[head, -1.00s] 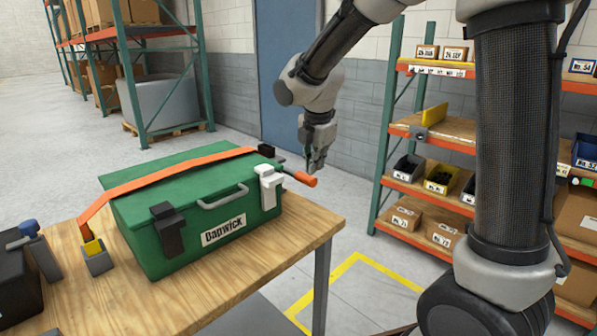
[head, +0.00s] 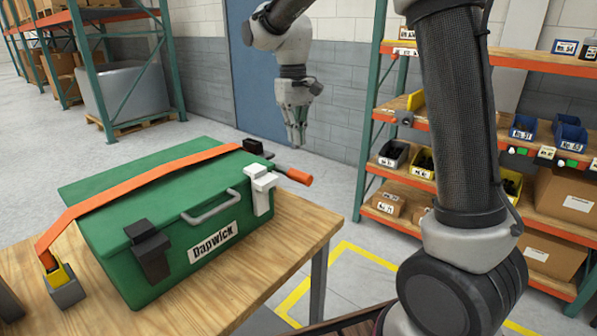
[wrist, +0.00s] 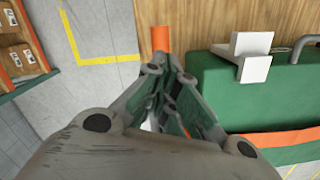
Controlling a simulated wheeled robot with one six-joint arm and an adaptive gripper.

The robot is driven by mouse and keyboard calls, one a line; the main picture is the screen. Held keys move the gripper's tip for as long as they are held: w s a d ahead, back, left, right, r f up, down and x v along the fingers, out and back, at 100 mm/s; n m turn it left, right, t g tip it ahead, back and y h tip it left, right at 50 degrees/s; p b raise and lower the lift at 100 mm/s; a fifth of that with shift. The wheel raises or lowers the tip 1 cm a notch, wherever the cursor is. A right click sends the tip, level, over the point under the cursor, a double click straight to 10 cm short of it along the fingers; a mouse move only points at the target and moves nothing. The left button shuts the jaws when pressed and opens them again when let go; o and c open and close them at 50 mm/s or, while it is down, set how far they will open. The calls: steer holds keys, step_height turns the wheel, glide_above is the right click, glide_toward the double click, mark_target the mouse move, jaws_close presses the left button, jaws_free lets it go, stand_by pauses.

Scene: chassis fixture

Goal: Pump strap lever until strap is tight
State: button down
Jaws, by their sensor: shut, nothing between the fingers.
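A green box (head: 160,205) labelled Dapwick sits on a wooden table. An orange strap (head: 140,190) runs across its lid, from a yellow-and-grey hook (head: 60,283) at the left to a dark ratchet (head: 254,147) at the right rear. The strap lever has an orange handle (head: 293,174) that sticks out to the right, roughly level. My gripper (head: 298,145) points down, shut and empty, above and apart from the handle in the head view. In the wrist view the handle (wrist: 160,38) shows beyond the fingertips (wrist: 158,72), which hide part of it.
The box front has a white latch (head: 262,187), a black latch (head: 148,250) and a grey carry handle (head: 210,207). The table's right edge (head: 325,245) lies near the lever. Shelves with bins (head: 400,155) stand at the right. The floor between is clear.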

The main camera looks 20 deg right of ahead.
mark_target(298, 174)
stand_by(0.3)
steer(key=shift+s+d+f, duration=0.1)
steer(key=shift+s+f, duration=0.1)
steer(key=shift+f, duration=1.55)
steer(key=shift+s+f, duration=0.15)
steer(key=shift+f, duration=1.55)
steer(key=shift+f, duration=0.15)
steer(key=shift+f, duration=2.1)
